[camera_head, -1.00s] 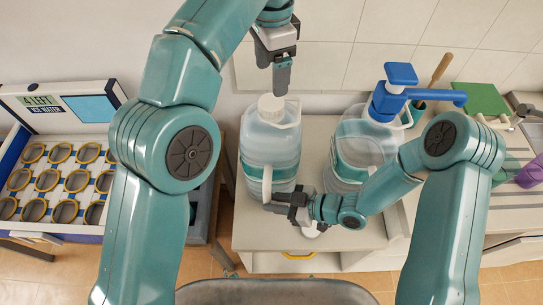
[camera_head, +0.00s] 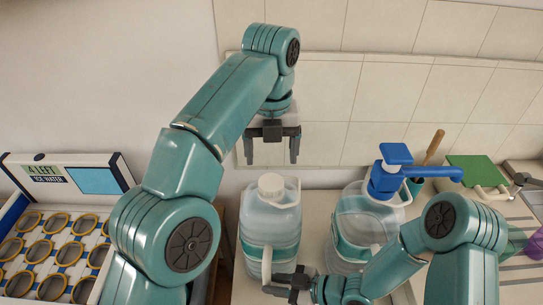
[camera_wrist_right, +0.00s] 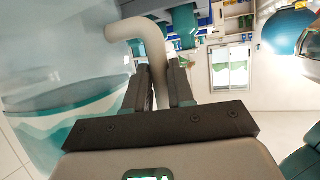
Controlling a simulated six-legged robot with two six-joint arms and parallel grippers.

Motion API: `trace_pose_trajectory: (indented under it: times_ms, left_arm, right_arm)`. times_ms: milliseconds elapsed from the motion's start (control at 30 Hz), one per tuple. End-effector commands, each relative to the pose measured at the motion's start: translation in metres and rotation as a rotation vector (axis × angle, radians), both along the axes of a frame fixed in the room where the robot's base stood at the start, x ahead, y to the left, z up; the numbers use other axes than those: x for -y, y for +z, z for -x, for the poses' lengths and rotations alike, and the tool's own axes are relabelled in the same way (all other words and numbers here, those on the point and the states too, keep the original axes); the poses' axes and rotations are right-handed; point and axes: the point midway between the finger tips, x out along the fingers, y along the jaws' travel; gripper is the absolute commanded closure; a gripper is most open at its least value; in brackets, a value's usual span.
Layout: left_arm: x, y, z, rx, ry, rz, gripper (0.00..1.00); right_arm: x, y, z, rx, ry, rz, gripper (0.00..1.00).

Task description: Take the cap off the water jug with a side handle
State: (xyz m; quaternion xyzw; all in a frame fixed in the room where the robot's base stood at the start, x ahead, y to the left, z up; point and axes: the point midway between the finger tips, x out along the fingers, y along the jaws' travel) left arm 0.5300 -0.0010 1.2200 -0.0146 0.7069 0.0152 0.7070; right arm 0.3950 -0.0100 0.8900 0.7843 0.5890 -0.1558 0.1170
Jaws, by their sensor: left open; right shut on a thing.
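The water jug (camera_head: 268,228) is clear with a teal band and stands upright on the worktop. Its white cap (camera_head: 271,186) sits on the neck. The pale side handle (camera_head: 266,262) faces me; it also shows in the right wrist view (camera_wrist_right: 151,50). My right gripper (camera_head: 272,284) is shut on this handle, its fingers on either side of it in the right wrist view (camera_wrist_right: 167,88). My left gripper (camera_head: 269,152) is open and empty, fingers spread and pointing down, above the cap in the picture and apart from it.
A second clear jug with a blue pump (camera_head: 395,170) stands close on the right. A crate of round holders (camera_head: 62,222) is at the left. A green board (camera_head: 475,169) lies at the far right. A tiled wall (camera_head: 390,90) rises behind the worktop.

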Motion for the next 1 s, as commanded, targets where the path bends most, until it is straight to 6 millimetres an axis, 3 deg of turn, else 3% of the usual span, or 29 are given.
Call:
trace_pose_trajectory:
  times_ms: [267,700,1000]
  left_arm:
    - [0.000,-0.016,0.000,-0.002,-0.045,-0.002,0.20]
    - [0.000,-0.075,0.000,-0.001,-0.043,-0.001,0.20]
    - [0.000,-0.080,0.000,0.000,-0.042,0.000,0.20]
  right_arm:
    - [-0.001,0.000,0.000,0.001,0.001,-0.001,1.00]
    - [-0.001,0.000,0.000,0.001,0.002,-0.002,1.00]
    - [-0.001,0.000,0.000,0.001,0.002,-0.002,1.00]
